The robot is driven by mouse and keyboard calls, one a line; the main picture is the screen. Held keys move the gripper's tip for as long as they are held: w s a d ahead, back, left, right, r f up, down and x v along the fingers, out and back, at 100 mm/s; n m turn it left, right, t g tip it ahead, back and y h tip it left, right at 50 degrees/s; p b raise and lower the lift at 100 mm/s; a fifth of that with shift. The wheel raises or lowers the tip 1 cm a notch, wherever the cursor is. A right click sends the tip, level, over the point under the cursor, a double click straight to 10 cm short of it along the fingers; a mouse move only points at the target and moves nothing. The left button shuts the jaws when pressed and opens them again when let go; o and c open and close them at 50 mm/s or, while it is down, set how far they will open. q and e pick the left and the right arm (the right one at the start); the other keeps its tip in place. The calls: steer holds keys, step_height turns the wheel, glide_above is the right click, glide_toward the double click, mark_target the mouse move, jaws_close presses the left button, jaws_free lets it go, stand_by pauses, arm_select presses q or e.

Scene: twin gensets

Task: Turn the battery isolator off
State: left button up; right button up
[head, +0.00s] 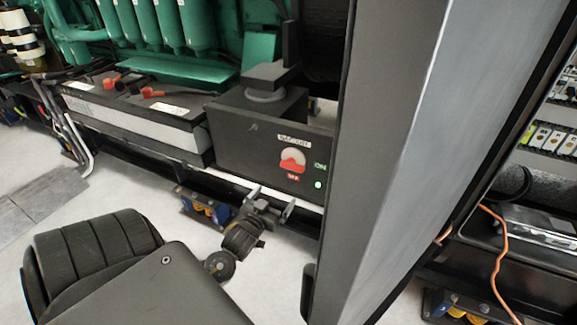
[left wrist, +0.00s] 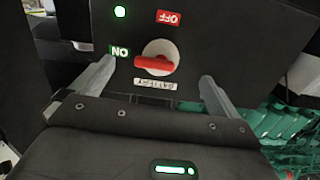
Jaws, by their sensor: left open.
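The battery isolator is a red handle on a pale round disc (head: 292,160), on the front of a black box (head: 245,140). In the left wrist view, which shows it upside down, the red handle (left wrist: 154,65) lies crosswise with one end towards the green ON label (left wrist: 119,51). The red OFF label (left wrist: 167,17) sits apart from the handle. A green lamp (left wrist: 120,11) is lit. My left gripper (head: 270,202) is open and empty just below and in front of the handle; its fingers (left wrist: 156,90) are spread to either side, not touching it. My right gripper is not in view.
A battery (head: 135,115) with red and black terminal caps stands left of the box. A large grey panel or post (head: 400,160) rises close on the right. Green engine parts (head: 160,25) stand behind. Orange cable (head: 500,250) hangs at the right. The pale floor at left is open.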

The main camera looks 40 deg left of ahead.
mark_target(290, 168)
arm_select(q)
steer(key=shift+n+t, duration=0.3)
steer(key=shift+t, duration=0.2)
steer(key=w+a+r, duration=0.1)
steer(key=w, duration=0.2)
steer(key=w+a+r+b, duration=0.1)
steer(key=w, duration=0.2)
steer(key=w+a+r, duration=0.1)
steer(key=w, duration=0.2)
steer(key=shift+w+b, duration=0.35)
steer(key=shift+b, duration=0.05)
steer(key=shift+w, duration=0.4)
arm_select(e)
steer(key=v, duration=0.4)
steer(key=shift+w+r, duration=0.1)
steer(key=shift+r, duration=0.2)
arm_select(q)
steer(key=c, duration=0.9)
